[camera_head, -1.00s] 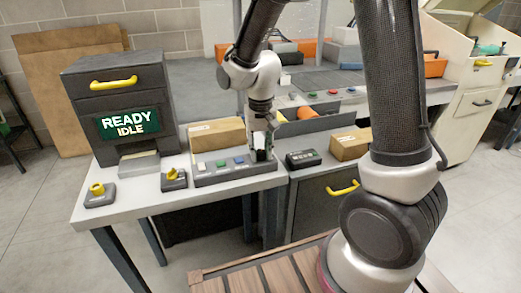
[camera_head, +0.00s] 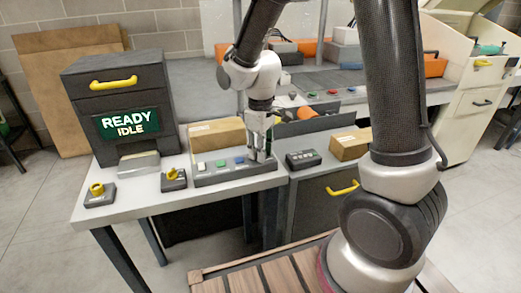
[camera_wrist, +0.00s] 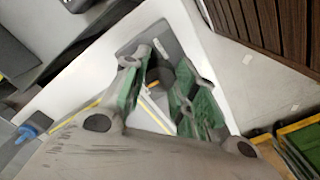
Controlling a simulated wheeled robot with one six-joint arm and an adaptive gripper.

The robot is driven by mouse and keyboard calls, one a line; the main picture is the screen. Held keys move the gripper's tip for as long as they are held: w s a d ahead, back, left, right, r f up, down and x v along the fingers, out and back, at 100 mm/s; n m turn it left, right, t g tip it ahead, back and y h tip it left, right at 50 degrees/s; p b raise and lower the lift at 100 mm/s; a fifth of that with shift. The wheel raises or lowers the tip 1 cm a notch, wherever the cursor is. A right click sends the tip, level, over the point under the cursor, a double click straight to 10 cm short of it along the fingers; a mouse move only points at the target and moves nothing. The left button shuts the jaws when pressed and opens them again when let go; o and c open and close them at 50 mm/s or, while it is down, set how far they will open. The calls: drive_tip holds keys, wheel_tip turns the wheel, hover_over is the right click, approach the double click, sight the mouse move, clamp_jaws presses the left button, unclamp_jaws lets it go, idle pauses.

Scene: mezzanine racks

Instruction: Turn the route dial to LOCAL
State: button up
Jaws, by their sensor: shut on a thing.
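A dark button panel (camera_head: 215,176) lies on the pale table, with white, green and blue buttons on top. My gripper (camera_head: 260,154) points down at the panel's right end. In the wrist view, the green-padded fingers of my gripper (camera_wrist: 158,80) stand on either side of a dark round knob, the route dial (camera_wrist: 159,72), and are shut on it. The dial rises from a dark grey panel end. The head view hides the dial behind the fingers, and I cannot read its setting or any LOCAL mark.
Yellow-knobbed control boxes (camera_head: 98,195) and (camera_head: 174,180) stand left of the panel. A dark cabinet (camera_head: 118,95) shows READY IDLE. A cardboard box (camera_head: 217,134) sits close behind the panel. A small black keypad box (camera_head: 303,159) lies to the right.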

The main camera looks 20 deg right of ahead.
sight(269, 163)
drive_tip(key=shift+n, duration=0.5)
drive_tip(key=o, duration=1.1)
drive_tip(key=shift+c, duration=0.2)
wheel_tip(269, 163, up, 12)
drive_tip(key=s+d+r+m+t, duration=0.2)
drive_tip(key=s+d+r+m, duration=0.1)
drive_tip(key=s+d, duration=0.4)
drive_tip(key=s+d+r+m+t, duration=0.2)
drive_tip(key=s+d+r+m, duration=0.2)
drive_tip(key=s, duration=0.8)
drive_tip(key=d+m, duration=0.2)
drive_tip(key=d, duration=0.2)
drive_tip(key=shift+r, duration=0.2)
